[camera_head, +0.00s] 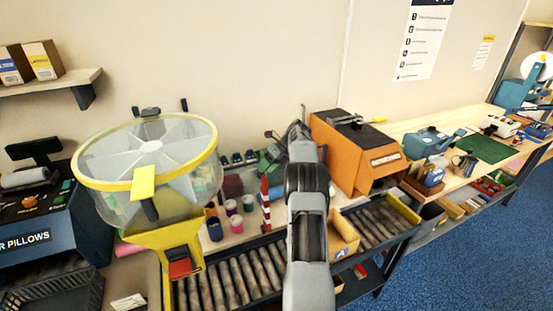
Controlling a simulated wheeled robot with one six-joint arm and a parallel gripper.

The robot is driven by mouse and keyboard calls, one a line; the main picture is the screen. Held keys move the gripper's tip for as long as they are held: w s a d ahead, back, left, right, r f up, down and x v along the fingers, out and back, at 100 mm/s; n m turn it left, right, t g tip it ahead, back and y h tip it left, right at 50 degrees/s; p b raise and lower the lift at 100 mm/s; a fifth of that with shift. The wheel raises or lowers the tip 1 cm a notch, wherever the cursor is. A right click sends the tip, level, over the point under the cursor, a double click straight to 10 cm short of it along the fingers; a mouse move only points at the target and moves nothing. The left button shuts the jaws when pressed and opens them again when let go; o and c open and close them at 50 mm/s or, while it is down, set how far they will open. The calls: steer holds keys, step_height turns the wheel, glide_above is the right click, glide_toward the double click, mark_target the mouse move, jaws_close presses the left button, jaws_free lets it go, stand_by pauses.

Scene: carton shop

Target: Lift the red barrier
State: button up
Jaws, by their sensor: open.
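A narrow red and white striped bar (265,204), the only barrier-like thing I make out, stands nearly upright at the back of the roller conveyor (243,278), just left of my arm. A separate red piece (180,264) sits at the mouth of the yellow chute under the round clear hopper. My gripper (284,142) is at the far end of my arm, above and beyond the striped bar and apart from it. It is open, small in view and partly hidden by my own arm links. I see nothing held in it.
The round hopper (150,150) with a yellow rim stands close on the left. An orange box machine (355,155) stands right of my arm. Small colored cups (232,207) sit by the striped bar. A green device (272,158) is behind. Blue floor (470,250) is clear at right.

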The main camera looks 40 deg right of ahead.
steer(key=v, duration=0.7)
steer(key=shift+d+p, duration=0.3)
steer(key=shift+p, duration=0.1)
steer(key=shift+s+r, duration=0.1)
steer(key=shift+r, duration=0.05)
